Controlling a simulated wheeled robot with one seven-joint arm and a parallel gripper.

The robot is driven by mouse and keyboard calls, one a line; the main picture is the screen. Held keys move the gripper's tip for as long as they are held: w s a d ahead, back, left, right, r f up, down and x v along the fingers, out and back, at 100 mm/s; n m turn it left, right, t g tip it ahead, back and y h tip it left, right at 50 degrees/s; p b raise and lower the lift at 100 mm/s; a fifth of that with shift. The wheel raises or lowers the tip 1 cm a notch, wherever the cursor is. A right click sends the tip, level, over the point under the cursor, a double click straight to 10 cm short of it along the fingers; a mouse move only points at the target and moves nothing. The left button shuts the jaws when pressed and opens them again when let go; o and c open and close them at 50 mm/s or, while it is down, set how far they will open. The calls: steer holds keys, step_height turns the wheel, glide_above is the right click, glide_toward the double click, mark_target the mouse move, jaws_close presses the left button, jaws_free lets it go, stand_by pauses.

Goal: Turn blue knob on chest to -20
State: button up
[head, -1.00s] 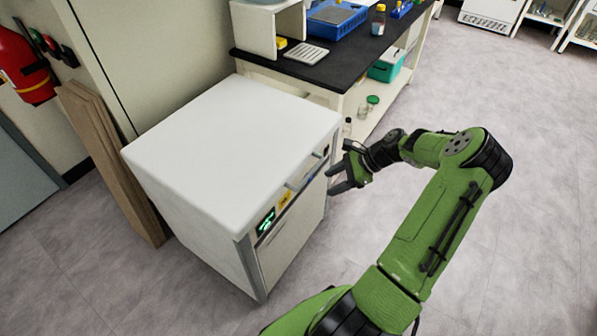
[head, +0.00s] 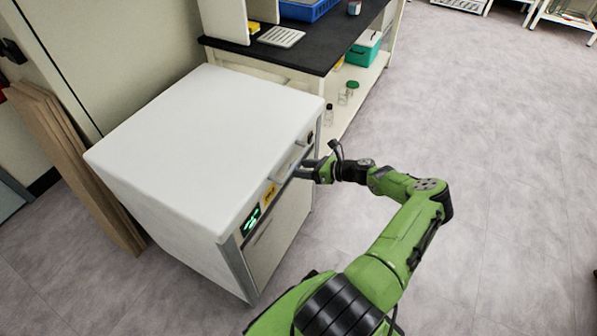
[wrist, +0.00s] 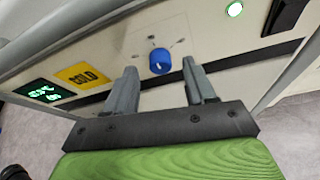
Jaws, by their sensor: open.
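The chest (head: 210,140) is a white box-shaped unit in the head view, with its control panel on the right-hand face. The blue knob (wrist: 160,61) shows in the wrist view on the panel, ahead of my gripper and between the lines of its two fingers. My gripper (wrist: 161,80) is open and empty, and its fingertips point at the panel with the knob just beyond them. In the head view my gripper (head: 308,169) is close to the panel and the knob cannot be made out. A green digital display (wrist: 45,93) glows on the panel; its digits are not clearly legible.
A yellow COLD label (wrist: 83,76) lies between display and knob. A grey rail (wrist: 285,78) runs near the right finger.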

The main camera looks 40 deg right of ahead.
steer(key=x, duration=0.2)
steer(key=shift+w+f, duration=0.15)
steer(key=shift+w, duration=0.1)
jaws_close()
steer(key=shift+a, duration=0.1)
steer(key=shift+s+a+f+n+t+h, duration=0.15)
steer(key=shift+n+t+h, duration=0.4)
steer(key=shift+n+h, duration=0.75)
steer(key=shift+a+n+t+h, duration=0.15)
steer(key=shift+n+t+h, duration=0.4)
steer(key=shift+n, duration=1.35)
steer(key=shift+s+a+f+n+t+h, duration=0.1)
steer(key=shift+n+t+h, duration=0.4)
steer(key=shift+n+h, duration=0.8)
steer(key=shift+n+y, duration=0.35)
steer(key=shift+n, duration=0.15)
